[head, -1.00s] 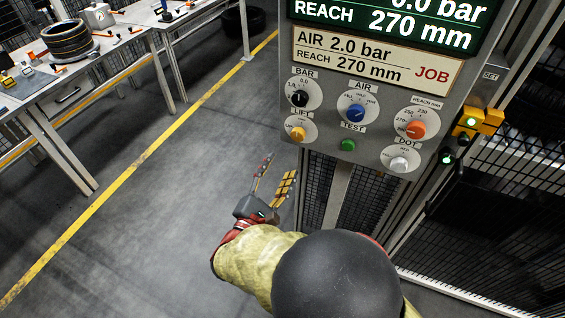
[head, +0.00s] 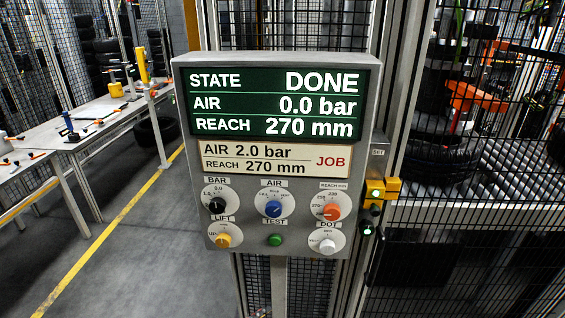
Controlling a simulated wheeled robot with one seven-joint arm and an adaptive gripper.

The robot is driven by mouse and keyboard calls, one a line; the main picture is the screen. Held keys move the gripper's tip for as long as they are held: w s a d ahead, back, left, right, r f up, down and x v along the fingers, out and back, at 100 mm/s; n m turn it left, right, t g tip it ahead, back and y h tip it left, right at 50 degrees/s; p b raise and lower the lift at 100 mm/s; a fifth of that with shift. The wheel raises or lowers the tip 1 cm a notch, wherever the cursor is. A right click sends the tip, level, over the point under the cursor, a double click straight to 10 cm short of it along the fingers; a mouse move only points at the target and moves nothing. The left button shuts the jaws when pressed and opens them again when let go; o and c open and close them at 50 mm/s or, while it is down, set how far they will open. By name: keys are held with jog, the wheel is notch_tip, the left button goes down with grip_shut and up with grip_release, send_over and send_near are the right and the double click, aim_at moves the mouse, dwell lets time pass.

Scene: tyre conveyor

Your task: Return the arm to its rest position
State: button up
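My gripper and arm are not clearly in the head view; only a tiny bit of something red shows at the bottom edge below the panel. The control panel (head: 186,150) stands in the middle. Its green screen (head: 275,104) reads STATE DONE, AIR 0.0 bar, REACH 270 mm. The job plate (head: 270,160) below reads AIR 2.0 bar, REACH 270 mm. Under it are a black BAR knob (head: 217,205), a blue AIR knob (head: 273,208), an orange REACH knob (head: 331,211), a yellow LIFT knob (head: 222,240), a green TEST button (head: 275,240) and a white DOT knob (head: 327,246).
Workbenches (head: 75,128) with small tools stand at the left, beyond a yellow floor line (head: 100,245). A black tyre (head: 155,131) lies on the floor behind. Mesh fencing encloses a roller conveyor (head: 500,190) with stacked tyres at the right. The left floor is clear.

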jog(key=s+d+r+m+g+y, duration=0.45)
jog(key=s+d+m+g, duration=0.35)
jog(key=s+d+m, duration=0.25)
jog(key=s+d+r+m+t+y+p, duration=0.1)
jog(key=d+r+m+t+y, duration=0.1)
jog(key=d+r+m, duration=0.8)
notch_tip(320, 180, up, 5)
jog(key=shift+s+d+f+t, duration=0.1)
jog(key=shift+s+d+t, duration=0.1)
jog(key=shift+d+t, duration=0.6)
jog(key=shift+d+m+y, duration=0.2)
jog(key=shift+m+y, duration=0.05)
